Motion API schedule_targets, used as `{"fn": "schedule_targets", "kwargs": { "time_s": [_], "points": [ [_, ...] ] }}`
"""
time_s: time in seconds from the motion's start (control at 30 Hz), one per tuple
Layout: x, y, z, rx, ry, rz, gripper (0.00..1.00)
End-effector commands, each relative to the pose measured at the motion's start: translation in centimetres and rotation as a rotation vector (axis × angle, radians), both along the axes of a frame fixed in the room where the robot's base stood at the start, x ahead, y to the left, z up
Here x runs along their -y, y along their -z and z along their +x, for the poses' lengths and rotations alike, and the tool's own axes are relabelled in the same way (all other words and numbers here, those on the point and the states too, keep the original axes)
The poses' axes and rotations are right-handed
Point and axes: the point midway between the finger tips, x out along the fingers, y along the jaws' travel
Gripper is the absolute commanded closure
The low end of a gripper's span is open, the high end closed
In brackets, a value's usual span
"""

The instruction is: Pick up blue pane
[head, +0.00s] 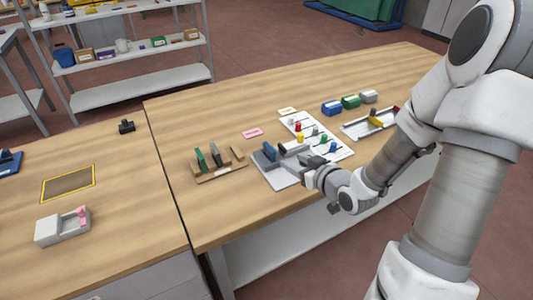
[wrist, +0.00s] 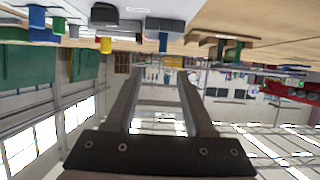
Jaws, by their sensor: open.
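No pane shows clearly as blue. A wooden rack (head: 222,176) on the bench holds upright panes, one green (head: 201,160) and one dark grey-green (head: 216,155). A blue block-like part (head: 269,153) stands on a grey device right of the rack; I cannot tell whether it is a pane. My gripper (head: 309,168) is low over the bench, beside that device and apart from the rack. In the wrist view, which is upside down, my gripper (wrist: 160,73) is open with nothing between its fingers. The rack (wrist: 221,39) also shows there, beyond the fingertips to the right.
A white board with coloured knobs (head: 335,153) lies behind my gripper. Blue (head: 331,107) and green (head: 350,101) blocks stand further back. A pink label (head: 252,133) lies behind the rack. On the left bench are a yellow-edged mat (head: 68,184) and a grey tray (head: 62,228).

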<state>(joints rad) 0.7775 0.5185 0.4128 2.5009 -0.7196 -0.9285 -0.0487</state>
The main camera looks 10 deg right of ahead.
Motion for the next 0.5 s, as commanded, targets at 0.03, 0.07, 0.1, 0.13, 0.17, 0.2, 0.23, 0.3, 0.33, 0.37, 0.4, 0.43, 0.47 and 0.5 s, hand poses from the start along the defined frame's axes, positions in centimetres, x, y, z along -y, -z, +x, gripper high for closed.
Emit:
{"fn": "schedule_targets", "kwargs": {
  "time_s": [0.03,0.07,0.1,0.13,0.17,0.2,0.23,0.3,0.33,0.37,0.4,0.43,0.47,0.5],
  "points": [
    [-0.5,0.7,1.1,0.0,-0.003,0.003,0.46],
    [-0.7,0.9,1.7,0.0,-0.005,0.002,0.46],
    [-1.0,1.3,2.4,-0.001,-0.005,0.002,0.46],
    [-1.2,1.5,3.0,0.0,-0.005,0.001,0.46],
    [-1.3,1.7,3.6,0.0,-0.004,0.002,0.46],
    [-1.6,2.1,4.4,0.0,-0.004,0.002,0.46],
    [-1.8,2.3,5.0,0.0,-0.003,0.001,0.46],
    [-2.2,2.9,6.2,0.0,-0.003,0.0,0.46],
    [-2.3,3.0,6.6,0.0,-0.002,0.001,0.46],
    [-2.4,3.2,7.0,-0.001,-0.001,0.0,0.46],
    [-2.6,3.4,7.5,-0.001,-0.002,0.0,0.46],
    [-2.7,3.5,7.8,-0.001,-0.003,-0.001,0.46],
    [-2.7,3.6,8.1,-0.002,-0.001,-0.001,0.46],
    [-2.8,3.7,8.3,-0.001,0.0,-0.001,0.46]
  ]
}}
